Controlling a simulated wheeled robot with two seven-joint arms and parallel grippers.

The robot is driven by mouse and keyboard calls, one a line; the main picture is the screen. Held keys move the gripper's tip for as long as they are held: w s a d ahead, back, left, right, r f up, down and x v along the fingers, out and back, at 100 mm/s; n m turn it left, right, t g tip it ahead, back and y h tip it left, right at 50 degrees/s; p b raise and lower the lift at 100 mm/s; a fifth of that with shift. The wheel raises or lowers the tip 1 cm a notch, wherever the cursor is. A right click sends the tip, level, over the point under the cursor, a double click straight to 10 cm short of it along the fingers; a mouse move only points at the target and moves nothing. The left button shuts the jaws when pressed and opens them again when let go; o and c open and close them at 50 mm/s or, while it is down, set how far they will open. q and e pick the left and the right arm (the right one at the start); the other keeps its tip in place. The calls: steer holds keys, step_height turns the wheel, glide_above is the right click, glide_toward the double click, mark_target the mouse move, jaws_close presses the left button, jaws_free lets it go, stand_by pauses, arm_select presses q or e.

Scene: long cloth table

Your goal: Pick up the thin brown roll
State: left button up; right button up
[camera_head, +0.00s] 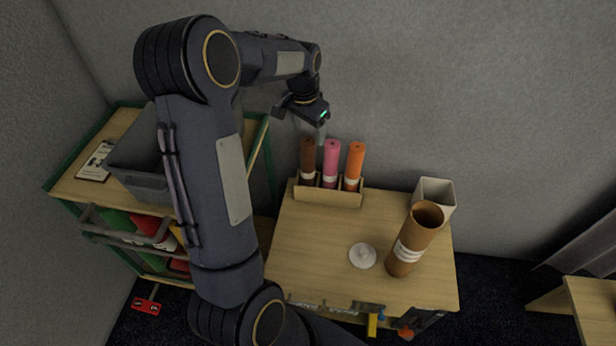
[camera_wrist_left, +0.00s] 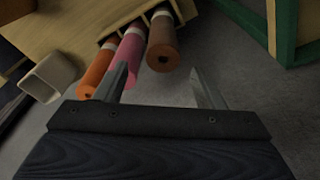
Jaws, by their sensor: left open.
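The thin brown roll (camera_head: 308,158) stands in the left slot of a wooden holder (camera_head: 328,195) at the back left of the table, beside a pink roll (camera_head: 331,160) and an orange roll (camera_head: 354,163). In the left wrist view the brown roll (camera_wrist_left: 163,42) shows its round end. My left gripper (camera_head: 312,131) is open and empty, close above the brown roll's top. In the left wrist view the brown roll's end appears between its two fingers (camera_wrist_left: 158,72), with the pink roll (camera_wrist_left: 128,52) behind one finger. I cannot tell the exact gap. My right gripper is not in view.
A large brown tube (camera_head: 414,240) with white bands stands at the table's right, before a pale square bin (camera_head: 437,193). A white lidded object (camera_head: 362,255) lies mid-table. A shelf cart with a grey bin (camera_head: 140,160) stands left. The wall is close behind the holder.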

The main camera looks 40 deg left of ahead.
mark_target(308, 141)
arm_select(q)
steer(key=f, duration=0.2)
steer(key=f+b, duration=0.1)
steer(key=f, duration=0.2)
steer(key=f+b, duration=0.1)
steer(key=f, duration=0.1)
steer(key=shift+w+a+f, duration=0.2)
steer(key=shift+w+f, duration=0.05)
steer(key=shift+r, duration=0.1)
jaws_close()
